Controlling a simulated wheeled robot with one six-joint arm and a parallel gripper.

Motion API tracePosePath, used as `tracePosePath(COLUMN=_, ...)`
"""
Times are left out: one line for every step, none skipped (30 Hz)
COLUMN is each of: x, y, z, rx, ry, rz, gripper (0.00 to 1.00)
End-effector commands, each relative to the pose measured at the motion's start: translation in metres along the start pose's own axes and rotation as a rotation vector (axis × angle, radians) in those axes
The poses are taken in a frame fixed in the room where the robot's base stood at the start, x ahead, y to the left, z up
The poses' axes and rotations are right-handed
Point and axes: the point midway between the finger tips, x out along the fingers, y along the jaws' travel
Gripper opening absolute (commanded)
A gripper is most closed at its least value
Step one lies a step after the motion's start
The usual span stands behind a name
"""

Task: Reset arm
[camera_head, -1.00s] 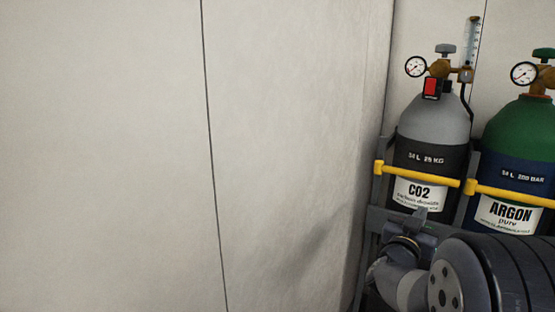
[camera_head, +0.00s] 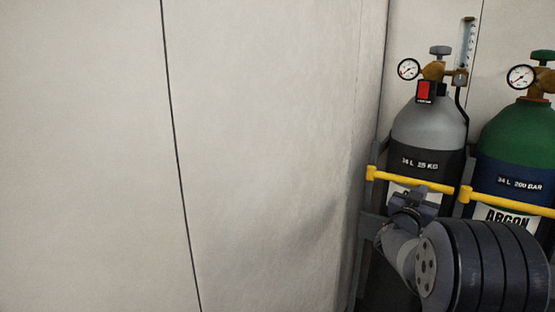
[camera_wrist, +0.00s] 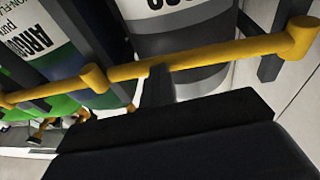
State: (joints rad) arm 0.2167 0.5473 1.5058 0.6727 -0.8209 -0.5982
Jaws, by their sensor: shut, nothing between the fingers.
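My arm rises at the lower right of the head view, in front of the gas cylinders. My gripper (camera_wrist: 158,82) shows in the wrist view as a dark body along the bottom with narrow shut fingers standing out from it. Nothing shows between them. The fingers overlap the yellow retaining bar (camera_wrist: 215,52) in this view; I cannot tell whether they touch it. In the head view the arm's end hides most of the CO2 label.
A grey CO2 cylinder (camera_head: 430,125) and a green-topped argon cylinder (camera_head: 519,135) stand in a rack behind yellow bars (camera_head: 415,181). A bare pale wall (camera_head: 90,150) fills the left.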

Motion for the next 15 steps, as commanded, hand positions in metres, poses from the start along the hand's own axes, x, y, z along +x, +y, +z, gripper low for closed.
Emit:
tracePosePath(x=-0.007, y=-0.003, z=-0.004, rx=0.002, ry=0.006, rz=-0.002, gripper=0.0)
tracePosePath(x=-0.011, y=-0.004, z=-0.005, rx=0.001, ry=0.005, rz=0.002, gripper=0.0)
tracePosePath(x=-0.016, y=-0.005, z=-0.007, rx=0.001, ry=0.007, rz=0.01, gripper=0.0)
tracePosePath(x=-0.019, y=-0.007, z=-0.009, rx=0.001, ry=0.007, rz=0.018, gripper=0.0)
tracePosePath(x=-0.02, y=-0.008, z=-0.01, rx=-0.002, ry=0.008, rz=0.029, gripper=0.0)
tracePosePath(x=-0.023, y=-0.009, z=-0.01, rx=-0.004, ry=0.008, rz=0.044, gripper=0.0)
tracePosePath(x=-0.025, y=-0.009, z=-0.011, rx=-0.006, ry=0.008, rz=0.056, gripper=0.0)
tracePosePath(x=-0.027, y=-0.011, z=-0.011, rx=-0.009, ry=0.008, rz=0.068, gripper=0.0)
tracePosePath(x=-0.03, y=-0.011, z=-0.011, rx=-0.013, ry=0.008, rz=0.088, gripper=0.0)
tracePosePath(x=-0.032, y=-0.012, z=-0.012, rx=-0.016, ry=0.007, rz=0.102, gripper=0.0)
tracePosePath(x=-0.034, y=-0.013, z=-0.012, rx=-0.019, ry=0.007, rz=0.116, gripper=0.0)
tracePosePath(x=-0.037, y=-0.014, z=-0.013, rx=-0.023, ry=0.009, rz=0.138, gripper=0.0)
tracePosePath(x=-0.04, y=-0.015, z=-0.013, rx=-0.026, ry=0.009, rz=0.154, gripper=0.0)
tracePosePath(x=-0.042, y=-0.017, z=-0.013, rx=-0.03, ry=0.007, rz=0.17, gripper=0.0)
tracePosePath(x=-0.045, y=-0.018, z=-0.014, rx=-0.035, ry=0.007, rz=0.193, gripper=0.0)
